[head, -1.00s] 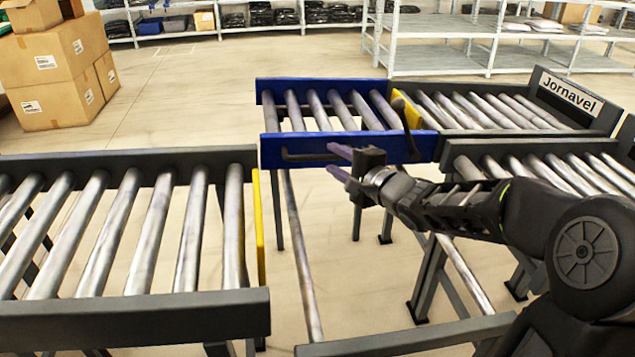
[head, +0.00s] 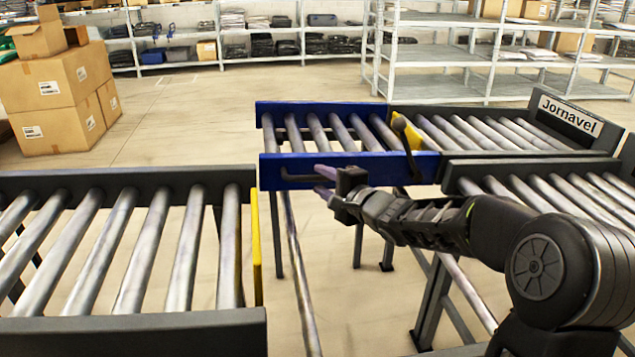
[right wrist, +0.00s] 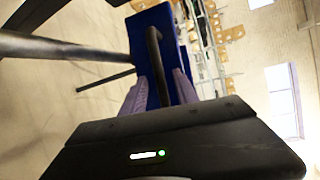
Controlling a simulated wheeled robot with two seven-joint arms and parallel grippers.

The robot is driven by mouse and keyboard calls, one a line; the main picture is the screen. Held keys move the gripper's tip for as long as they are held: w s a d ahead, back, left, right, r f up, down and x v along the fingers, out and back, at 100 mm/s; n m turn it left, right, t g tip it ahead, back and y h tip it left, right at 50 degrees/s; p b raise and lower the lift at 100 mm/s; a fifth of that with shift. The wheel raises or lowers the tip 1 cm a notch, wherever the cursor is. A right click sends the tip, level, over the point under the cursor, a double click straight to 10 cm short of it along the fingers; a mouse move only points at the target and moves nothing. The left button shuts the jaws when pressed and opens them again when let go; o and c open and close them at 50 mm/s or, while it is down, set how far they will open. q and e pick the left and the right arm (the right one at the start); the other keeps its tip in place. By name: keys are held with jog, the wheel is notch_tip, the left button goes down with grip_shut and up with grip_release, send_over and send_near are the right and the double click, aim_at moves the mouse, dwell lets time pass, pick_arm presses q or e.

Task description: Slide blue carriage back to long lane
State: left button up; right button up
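The blue carriage (head: 350,166), with blue side rails and metal rollers, stands at the left end of the rear short conveyor marked Jornavel (head: 490,130). A dark bar handle (head: 296,179) is on its near side. My right gripper (head: 322,181) is at this near side, by the handle, its purple fingers apart. In the right wrist view a dark bar (right wrist: 154,55) runs between the two fingers (right wrist: 160,90); contact cannot be told. The long lane shows as a left roller section (head: 125,255) and a right section (head: 550,185), with a gap between. My left gripper is out of view.
Yellow stop plates stand at the left section's end (head: 256,245) and between the carriage and rear conveyor (head: 407,133). Floor rails (head: 300,275) run under the gap. Cardboard boxes (head: 58,85) are stacked at the back left; shelves (head: 480,70) stand behind.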

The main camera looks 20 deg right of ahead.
jog(key=shift+x, duration=1.3)
grip_shut()
dwell(0.5)
